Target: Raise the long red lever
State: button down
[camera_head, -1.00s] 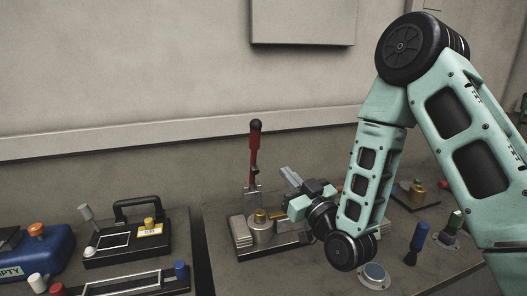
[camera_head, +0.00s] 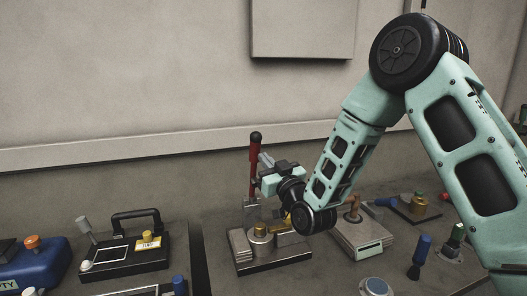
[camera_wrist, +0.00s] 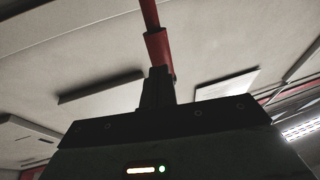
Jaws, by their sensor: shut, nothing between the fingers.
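The long red lever (camera_head: 255,170) stands upright, with a dark knob on top, at the back of its fixture base (camera_head: 270,258). My gripper (camera_head: 263,160) is beside the lever's upper-middle part, just to its right in the head view. In the wrist view the red lever (camera_wrist: 158,45) rises right beyond the shut fingertips (camera_wrist: 158,75). The fingers are close to the lever, but whether they touch it cannot be told.
A brass-topped cylinder (camera_head: 260,230) sits on the lever's base. A grey block with a copper knob (camera_head: 352,204) stands to the right. A black-handled case (camera_head: 125,247) and a blue container (camera_head: 38,265) stand to the left. The wall is close behind.

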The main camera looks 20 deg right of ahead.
aim_at(258, 146)
jog(key=shift+x, duration=0.8)
jog(key=shift+w, duration=0.1)
jog(key=shift+w+r+p, duration=0.2)
jog(key=shift+p, duration=0.3)
jog(key=shift+g+h, duration=0.3)
jog(key=shift+g, duration=0.4)
jog(key=x, duration=0.4)
jog(key=shift+w+d+r, duration=0.1)
jog(key=shift+d+r, duration=0.1)
jog(key=shift+d, duration=0.15)
jog(key=shift+w+r, duration=0.25)
jog(key=shift+w, duration=0.1)
jog(key=shift+s+b, duration=0.1)
jog(key=shift+b, duration=0.25)
